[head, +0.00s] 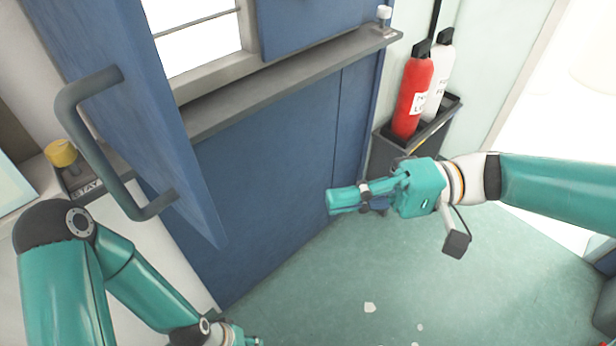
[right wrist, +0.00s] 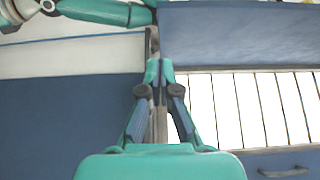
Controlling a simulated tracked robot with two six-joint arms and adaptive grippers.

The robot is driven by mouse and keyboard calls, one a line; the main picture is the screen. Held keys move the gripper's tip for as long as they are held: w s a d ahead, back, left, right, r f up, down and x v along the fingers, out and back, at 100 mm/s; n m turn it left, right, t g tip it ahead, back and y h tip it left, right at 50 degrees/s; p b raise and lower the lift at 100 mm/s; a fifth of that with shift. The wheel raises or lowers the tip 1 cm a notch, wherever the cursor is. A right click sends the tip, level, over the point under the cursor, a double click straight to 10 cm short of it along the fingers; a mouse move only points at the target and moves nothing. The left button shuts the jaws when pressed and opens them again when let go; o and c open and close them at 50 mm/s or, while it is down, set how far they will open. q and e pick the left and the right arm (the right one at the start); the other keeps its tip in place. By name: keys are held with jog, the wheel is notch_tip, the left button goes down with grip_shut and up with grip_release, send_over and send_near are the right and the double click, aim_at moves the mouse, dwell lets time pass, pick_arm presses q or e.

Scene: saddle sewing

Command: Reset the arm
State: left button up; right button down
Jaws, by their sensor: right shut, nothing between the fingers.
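My right arm comes in from the right in the head view. Its gripper (head: 335,200) points left, in front of the blue cabinet front (head: 270,150), above the green floor. In the right wrist view the same gripper (right wrist: 160,70) has its fingertips together with nothing between them. My left arm reaches down at the lower left of the head view. Only a small part of its end shows at the bottom edge, so its fingers are cut off.
A blue door (head: 150,110) with a grey handle (head: 95,150) stands open at left, near my left arm. A yellow knob (head: 62,153) is beside it. Red (head: 412,95) and white (head: 440,75) extinguishers stand in a dark holder (head: 450,112). The floor (head: 320,290) is mostly clear, with small pale scraps.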

jog(key=s+d+f+m+t+h+p, duration=0.1)
jog(key=f+h, duration=0.6)
jog(key=f, duration=1.4)
jog(key=s+d+f+m+t+h+p, duration=0.1)
jog(key=f+h, duration=0.6)
jog(key=f, duration=1.4)
jog(key=shift+s+d+m+p, duration=0.6)
jog(key=shift+s+d+p, duration=0.8)
jog(key=shift+s+p, duration=0.6)
jog(key=shift+s, duration=0.15)
jog(key=c, duration=1.9)
grip_release()
